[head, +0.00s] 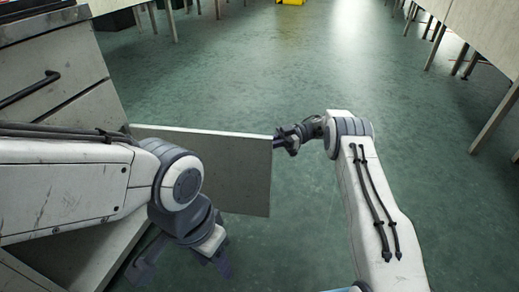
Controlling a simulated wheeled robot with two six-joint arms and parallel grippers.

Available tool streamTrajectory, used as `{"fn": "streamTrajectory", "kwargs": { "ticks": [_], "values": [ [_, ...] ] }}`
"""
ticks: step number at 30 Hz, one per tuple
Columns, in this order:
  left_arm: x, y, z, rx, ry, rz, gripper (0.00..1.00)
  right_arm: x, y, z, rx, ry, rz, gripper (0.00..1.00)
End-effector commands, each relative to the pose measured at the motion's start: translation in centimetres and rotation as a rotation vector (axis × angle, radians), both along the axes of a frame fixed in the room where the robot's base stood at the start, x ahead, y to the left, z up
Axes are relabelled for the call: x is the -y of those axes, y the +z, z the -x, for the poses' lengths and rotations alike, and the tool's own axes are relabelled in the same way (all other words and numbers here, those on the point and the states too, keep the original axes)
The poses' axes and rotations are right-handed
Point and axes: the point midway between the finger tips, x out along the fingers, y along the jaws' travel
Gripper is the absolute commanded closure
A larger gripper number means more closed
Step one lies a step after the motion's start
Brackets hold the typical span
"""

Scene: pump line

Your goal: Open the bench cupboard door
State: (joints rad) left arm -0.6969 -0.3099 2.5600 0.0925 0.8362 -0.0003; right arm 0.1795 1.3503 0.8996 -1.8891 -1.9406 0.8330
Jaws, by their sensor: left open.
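The bench cupboard door (225,172) is a flat grey panel. It stands swung out from the bench (50,45) on the left, reaching across toward the middle of the head view. My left gripper (180,270) is low in the view, on the near side of the door, with its fingers apart and nothing seen between them. My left arm covers part of the bench and the door's hinge side. My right gripper (286,141) is at the door's free edge, near its top corner. I cannot tell whether it touches the door or how far its fingers are apart.
A drawer with a dark bar handle (30,88) is on the bench front. More benches (485,30) with legs line the right side. A yellow object (291,2) lies far off on the floor. The green floor (300,75) beyond the door is clear.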

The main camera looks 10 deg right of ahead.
Motion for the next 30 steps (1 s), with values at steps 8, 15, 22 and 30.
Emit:
{"fn": "streamTrajectory", "kwargs": {
  "ticks": [8, 15, 22, 30],
  "values": [
    [0.0, -0.1, 0.0, 0.000, 0.000, 0.000, 0.50, 0.4, 0.0, 0.0, 0.003, 0.001, -0.001, 1.00],
    [0.0, -0.1, 0.0, 0.000, 0.000, 0.000, 0.50, 0.8, 0.1, 0.0, 0.002, -0.005, -0.001, 0.74],
    [0.0, -0.1, 0.0, 0.000, 0.000, 0.000, 0.50, 1.2, 0.1, 0.1, 0.002, -0.008, -0.001, 0.55],
    [0.0, 0.2, 0.0, 0.000, 0.000, 0.000, 0.50, 1.2, 0.4, 0.1, 0.002, -0.007, -0.001, 0.55]
  ]
}}
